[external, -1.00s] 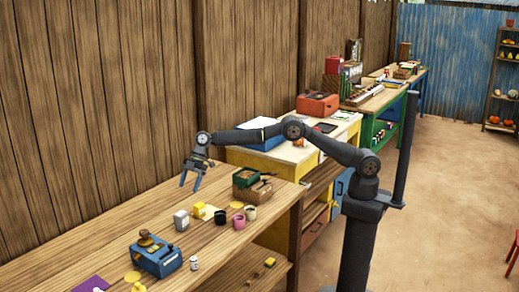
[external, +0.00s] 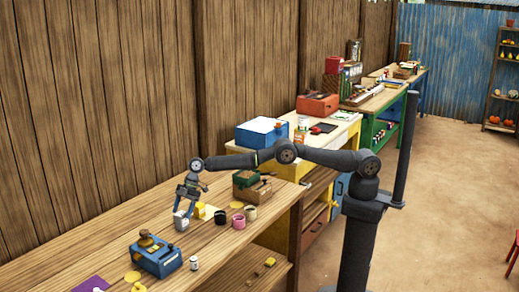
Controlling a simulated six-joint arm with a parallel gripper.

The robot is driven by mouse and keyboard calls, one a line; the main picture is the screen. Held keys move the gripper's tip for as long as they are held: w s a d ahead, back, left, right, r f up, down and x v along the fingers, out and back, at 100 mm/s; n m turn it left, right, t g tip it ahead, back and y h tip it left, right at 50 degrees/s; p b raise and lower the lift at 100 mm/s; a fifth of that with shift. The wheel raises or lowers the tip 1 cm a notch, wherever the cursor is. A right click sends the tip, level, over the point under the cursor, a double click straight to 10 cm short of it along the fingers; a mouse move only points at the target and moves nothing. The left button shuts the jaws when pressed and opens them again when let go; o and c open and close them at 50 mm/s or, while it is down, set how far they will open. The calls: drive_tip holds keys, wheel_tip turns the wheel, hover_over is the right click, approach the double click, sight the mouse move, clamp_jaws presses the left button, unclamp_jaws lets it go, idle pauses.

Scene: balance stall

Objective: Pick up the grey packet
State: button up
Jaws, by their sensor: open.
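The grey packet (external: 181,224) stands on the wooden bench, a light grey block at the left end of a loose row of small items. My gripper (external: 184,211) points down over it with the jaws open. The fingers are low, at the packet's upper part, and seem to be on either side of it. They hide part of the packet. I cannot tell whether they touch it.
A yellow packet (external: 199,211) stands close on the right. Beyond it are a black cup (external: 220,217), a pink cup (external: 238,222) and a green box (external: 246,179). A blue scale (external: 157,259) stands at the front left. The bench (external: 110,233) is clear at the back left.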

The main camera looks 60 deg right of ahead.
drive_tip(key=c, duration=1.2)
